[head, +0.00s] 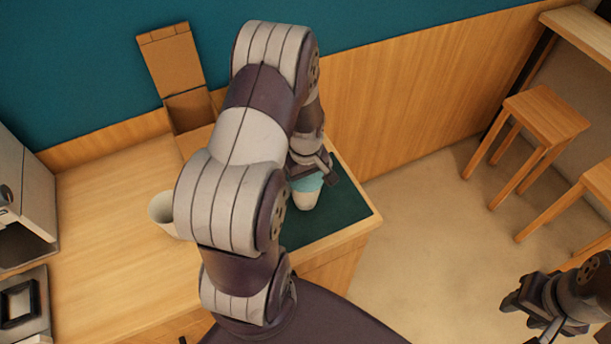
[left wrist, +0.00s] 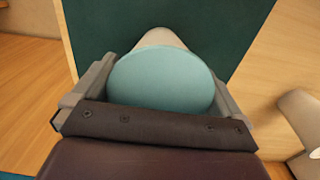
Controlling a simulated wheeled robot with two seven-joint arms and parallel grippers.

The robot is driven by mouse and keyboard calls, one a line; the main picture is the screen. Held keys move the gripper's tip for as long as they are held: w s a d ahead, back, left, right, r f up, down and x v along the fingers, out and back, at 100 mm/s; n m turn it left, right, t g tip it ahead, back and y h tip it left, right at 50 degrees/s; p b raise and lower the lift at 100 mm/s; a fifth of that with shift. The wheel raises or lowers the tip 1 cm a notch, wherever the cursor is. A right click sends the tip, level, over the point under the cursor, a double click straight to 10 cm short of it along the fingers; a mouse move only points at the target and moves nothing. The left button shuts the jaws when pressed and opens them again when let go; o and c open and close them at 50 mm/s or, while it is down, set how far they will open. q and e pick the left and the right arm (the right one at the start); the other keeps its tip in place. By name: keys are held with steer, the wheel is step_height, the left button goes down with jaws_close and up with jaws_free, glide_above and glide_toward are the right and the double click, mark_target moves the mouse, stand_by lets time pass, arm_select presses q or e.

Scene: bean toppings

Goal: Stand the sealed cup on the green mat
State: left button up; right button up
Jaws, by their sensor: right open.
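The sealed cup (head: 307,199) is white with a flat teal lid (head: 306,183). The lid fills the middle of the left wrist view (left wrist: 162,80), with a little of the pale cup showing behind it. My left gripper (head: 314,176) has its fingers on opposite sides of the cup at the lid and appears shut on it. The cup is over the dark green mat (head: 335,215); I cannot tell whether its base touches the mat. The mat also shows in the left wrist view (left wrist: 235,28). My right gripper (head: 530,320) is open and empty, away from the counter.
A white cup (head: 162,212) stands on the wooden counter (head: 105,215), partly hidden by my left arm. An open cardboard box (head: 190,108) is at the back by the wall. Machines (head: 22,205) stand at the far left. Wooden stools (head: 545,115) are at the right.

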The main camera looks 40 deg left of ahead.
arm_select(q)
step_height(320, 180, up, 12)
steer(key=b, duration=0.1)
steer(key=s+d+m+t, duration=0.1)
steer(key=s+d+m, duration=0.5)
steer(key=d+m, duration=0.6)
steer(key=shift+d+r+m, duration=0.15)
steer(key=shift+d+m, duration=0.25)
steer(key=shift+d, duration=0.15)
